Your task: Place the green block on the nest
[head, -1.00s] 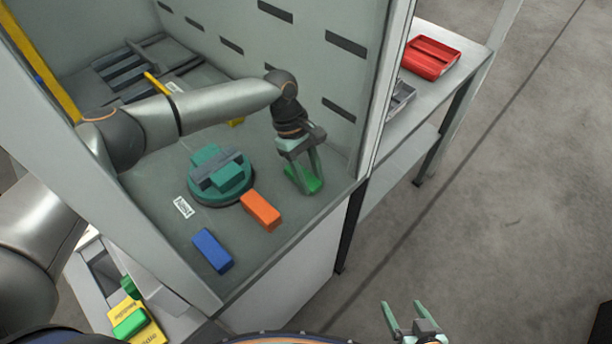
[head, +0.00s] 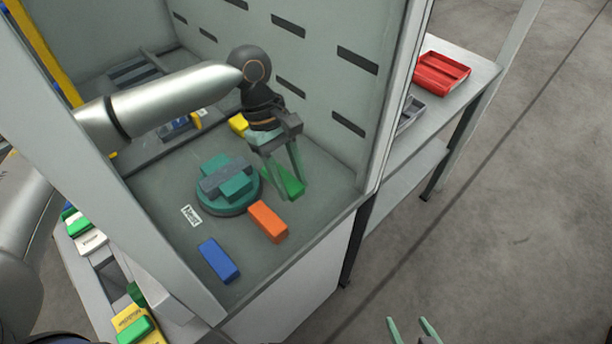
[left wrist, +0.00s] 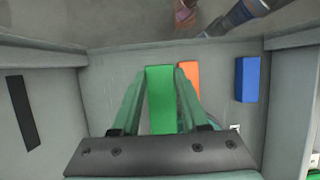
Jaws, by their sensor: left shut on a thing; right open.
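The green block (head: 290,182) is between the fingers of my left gripper (head: 287,194), which is shut on it. In the left wrist view the green block (left wrist: 161,100) stands out between the two fingers. I cannot tell whether it touches the floor of the bay. The nest (head: 212,209), a round dark-green fixture with a grey bar across a raised green part, is just left of the gripper, with a white label beside it. My right gripper (head: 410,322) is open and empty at the bottom edge, outside the bay.
An orange block (head: 268,222) and a blue block (head: 218,261) lie in front of the nest. A yellow block (head: 238,123) lies behind it. The slotted wall (head: 318,80) stands close on the right. A red tray (head: 442,72) is on the shelf outside.

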